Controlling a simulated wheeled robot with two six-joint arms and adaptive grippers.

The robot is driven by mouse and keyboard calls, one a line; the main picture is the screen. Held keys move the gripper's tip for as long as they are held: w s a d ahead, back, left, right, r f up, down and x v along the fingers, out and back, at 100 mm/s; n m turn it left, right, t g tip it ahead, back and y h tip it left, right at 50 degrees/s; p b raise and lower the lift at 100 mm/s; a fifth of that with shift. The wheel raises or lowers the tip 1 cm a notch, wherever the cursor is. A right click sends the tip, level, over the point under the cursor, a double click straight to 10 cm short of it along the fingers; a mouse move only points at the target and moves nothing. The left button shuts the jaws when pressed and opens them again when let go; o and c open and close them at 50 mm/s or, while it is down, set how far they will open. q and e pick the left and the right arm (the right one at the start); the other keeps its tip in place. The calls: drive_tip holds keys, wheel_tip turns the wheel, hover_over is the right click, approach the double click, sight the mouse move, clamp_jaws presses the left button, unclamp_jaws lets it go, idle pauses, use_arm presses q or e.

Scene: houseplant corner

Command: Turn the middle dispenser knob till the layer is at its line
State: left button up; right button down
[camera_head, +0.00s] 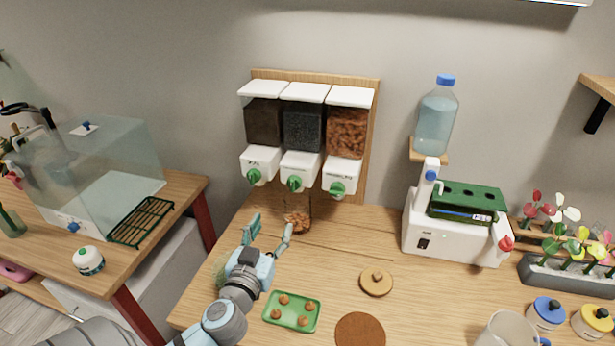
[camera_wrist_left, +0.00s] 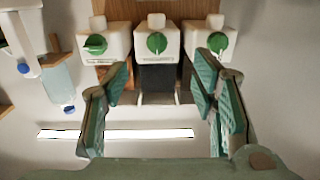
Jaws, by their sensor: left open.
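The middle dispenser (camera_head: 302,165) has a white body, a dark grainy fill and a green knob (camera_head: 295,183). The knob also shows in the left wrist view (camera_wrist_left: 157,42), where the picture is upside down. A clear jar (camera_head: 298,206) stands under the middle dispenser with a brown-orange layer at its bottom. The jar's line is too small to make out. My left gripper (camera_head: 270,230) is open and empty, below and in front of the knobs, apart from them. In the left wrist view its fingers (camera_wrist_left: 160,75) frame the middle dispenser. My right gripper is not in view.
Dispensers with green knobs flank the middle one: dark fill left (camera_head: 263,124), brown chunks right (camera_head: 347,132). A green tray (camera_head: 292,325), a wooden lid (camera_head: 376,283) and a brown disc (camera_head: 360,331) lie on the table. A white machine (camera_head: 430,238) with a water bottle (camera_head: 436,120) stands right.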

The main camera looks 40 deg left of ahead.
sight(292, 187)
use_arm(q)
drive_tip(key=shift+t+h, duration=0.3)
drive_tip(key=x, duration=0.5)
drive_tip(key=p+x, duration=0.1)
drive_tip(key=x, duration=0.4)
drive_tip(key=p+x, duration=0.1)
drive_tip(key=x, duration=0.3)
drive_tip(key=shift+w+r, duration=0.35)
drive_tip(key=shift+w, duration=0.1)
drive_tip(key=shift+s+r, duration=0.15)
drive_tip(key=shift+s, duration=0.15)
drive_tip(key=shift+c, duration=0.6)
drive_tip(key=c, duration=1.1)
drive_tip(key=shift+o, duration=0.2)
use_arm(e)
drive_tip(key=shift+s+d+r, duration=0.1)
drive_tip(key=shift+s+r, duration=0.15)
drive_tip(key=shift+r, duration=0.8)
